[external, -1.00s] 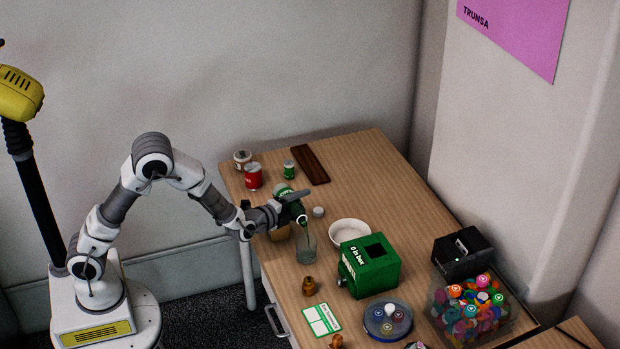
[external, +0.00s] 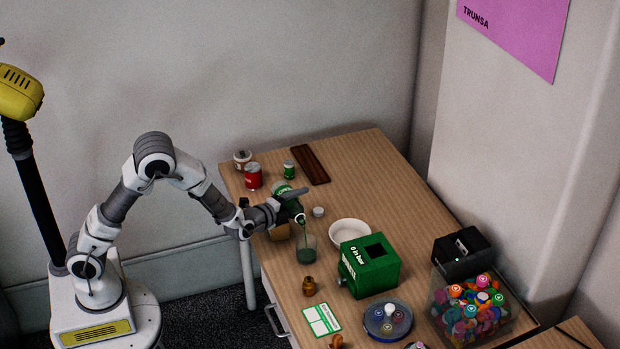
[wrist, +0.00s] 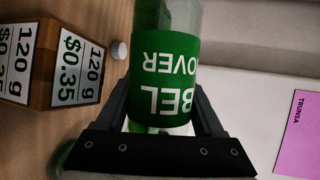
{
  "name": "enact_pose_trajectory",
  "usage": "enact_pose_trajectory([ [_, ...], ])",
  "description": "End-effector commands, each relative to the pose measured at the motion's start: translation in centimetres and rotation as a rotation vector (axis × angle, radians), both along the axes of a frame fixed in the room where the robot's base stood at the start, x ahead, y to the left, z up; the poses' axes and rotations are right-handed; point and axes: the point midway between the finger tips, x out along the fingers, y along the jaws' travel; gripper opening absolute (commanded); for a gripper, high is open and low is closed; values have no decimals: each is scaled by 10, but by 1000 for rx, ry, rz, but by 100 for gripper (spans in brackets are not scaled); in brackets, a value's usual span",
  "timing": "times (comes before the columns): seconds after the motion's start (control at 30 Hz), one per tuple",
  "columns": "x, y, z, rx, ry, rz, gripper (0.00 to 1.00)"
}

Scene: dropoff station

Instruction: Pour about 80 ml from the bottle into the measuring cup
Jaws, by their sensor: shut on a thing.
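My gripper (external: 296,199) is shut on the bottle (external: 283,188), which has a green label and clear glass. The bottle is tilted with its mouth down over the measuring cup (external: 306,248). A thin dark green stream runs from the mouth into the cup, and dark green liquid shows in the cup. In the wrist view the bottle (wrist: 166,70) sits between the fingers, its label upside down. The cup is mostly hidden in the wrist view; a glassy edge (wrist: 62,155) shows at the lower left. I cannot read the liquid level.
A brown price block (wrist: 42,65) stands beside the bottle. A white bowl (external: 349,232) and green box (external: 369,265) stand to the right of the cup. A small amber bottle (external: 309,286) stands in front. A small grey cap (external: 318,212) lies behind the cup.

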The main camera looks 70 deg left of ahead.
Motion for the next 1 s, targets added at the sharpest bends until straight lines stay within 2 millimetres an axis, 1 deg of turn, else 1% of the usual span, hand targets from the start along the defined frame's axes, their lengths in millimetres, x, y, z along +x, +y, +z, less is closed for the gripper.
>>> enact_pose_trajectory([
  [1.0, 0, 0, 5, 46, 2, 0, 0],
])
